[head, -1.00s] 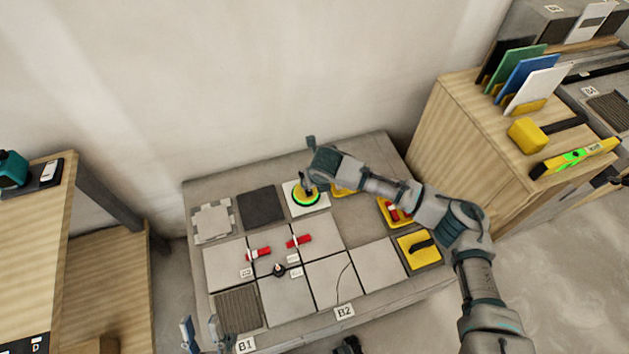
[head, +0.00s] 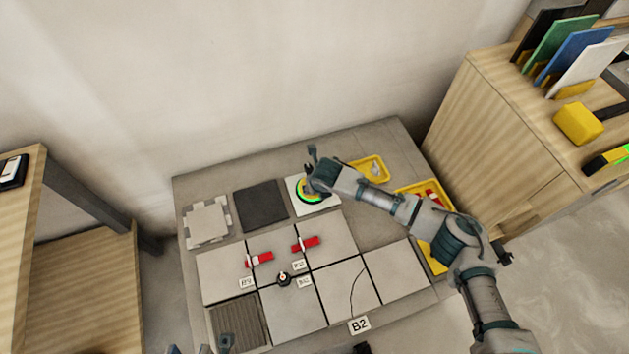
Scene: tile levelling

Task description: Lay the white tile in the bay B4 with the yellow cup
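A white tile (head: 330,203) lies flat at the back of the low grey platform. The yellow cup (head: 317,198), with a green ring, sits on it, partly hidden by my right gripper. My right gripper (head: 309,172) is at the cup, its fingers apart, one beyond the cup and one near its top; I see no firm hold. Only tips of my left gripper (head: 203,349) show at the bottom edge, and its opening is unclear. The bay B4 is not in view.
Beside the white tile lie a dark tile (head: 260,206) and a pale notched tile (head: 207,223). Red clips (head: 306,244) sit on laid tiles. Yellow trays (head: 371,167) lie at the right. A wooden cabinet (head: 475,140) on the right holds a tile rack and a yellow mallet head (head: 578,123).

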